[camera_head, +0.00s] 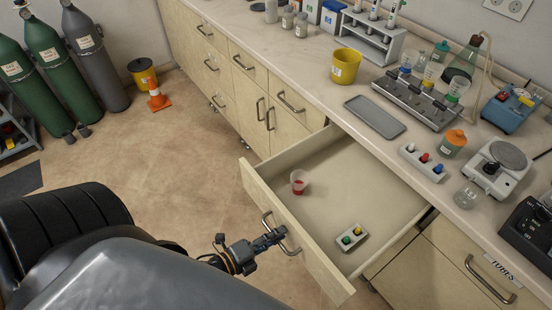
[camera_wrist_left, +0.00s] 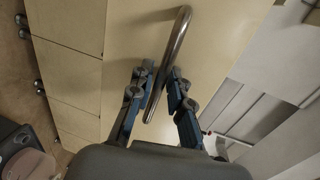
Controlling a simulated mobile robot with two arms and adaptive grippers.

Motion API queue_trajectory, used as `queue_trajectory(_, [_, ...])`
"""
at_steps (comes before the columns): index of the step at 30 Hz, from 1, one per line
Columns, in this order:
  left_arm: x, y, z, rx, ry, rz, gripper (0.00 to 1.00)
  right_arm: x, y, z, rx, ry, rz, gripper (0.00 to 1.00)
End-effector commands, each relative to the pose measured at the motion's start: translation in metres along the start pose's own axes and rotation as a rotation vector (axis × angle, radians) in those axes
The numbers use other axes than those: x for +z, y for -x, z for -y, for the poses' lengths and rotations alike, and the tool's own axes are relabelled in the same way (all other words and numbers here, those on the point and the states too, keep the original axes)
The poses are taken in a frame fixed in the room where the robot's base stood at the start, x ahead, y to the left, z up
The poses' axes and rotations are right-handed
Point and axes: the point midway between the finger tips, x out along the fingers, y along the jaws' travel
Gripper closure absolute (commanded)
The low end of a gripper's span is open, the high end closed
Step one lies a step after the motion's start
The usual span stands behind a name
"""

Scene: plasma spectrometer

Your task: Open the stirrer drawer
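A wide drawer (camera_head: 262,197) in the wooden lab bench is pulled far out; no label on its front is readable from here. Inside are a clear cup with red contents (camera_head: 298,182) and a small grey block with green and yellow tops (camera_head: 351,237). My left gripper (camera_head: 272,239) is at the metal bar handle (camera_head: 267,219) on the drawer front. In the left wrist view, the handle (camera_wrist_left: 181,32) runs between the two fingers (camera_wrist_left: 161,78), which appear closed in against it. My right gripper is not in view.
The bench top (camera_head: 290,62) holds a grey tray (camera_head: 375,117), a yellow cup (camera_head: 345,66), a balance (camera_head: 495,165) and other lab ware. A closed drawer labelled TUBES (camera_head: 497,270) is at right.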

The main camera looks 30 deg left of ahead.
Motion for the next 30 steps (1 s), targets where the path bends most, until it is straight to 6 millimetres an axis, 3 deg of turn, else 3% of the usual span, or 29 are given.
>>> queue_trajectory(5, [0.000,0.023,-0.002,0.005,0.001,0.000,0.82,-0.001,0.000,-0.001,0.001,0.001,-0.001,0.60])
queue_trajectory(12, [0.000,0.075,-0.001,0.004,0.002,0.001,0.82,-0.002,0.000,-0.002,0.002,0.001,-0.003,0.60])
queue_trajectory(18, [0.000,0.107,0.000,0.001,0.000,0.001,0.82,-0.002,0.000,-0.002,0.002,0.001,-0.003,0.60])
queue_trajectory(30, [0.000,0.119,0.001,-0.002,0.000,0.000,0.82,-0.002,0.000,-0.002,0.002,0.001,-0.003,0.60])
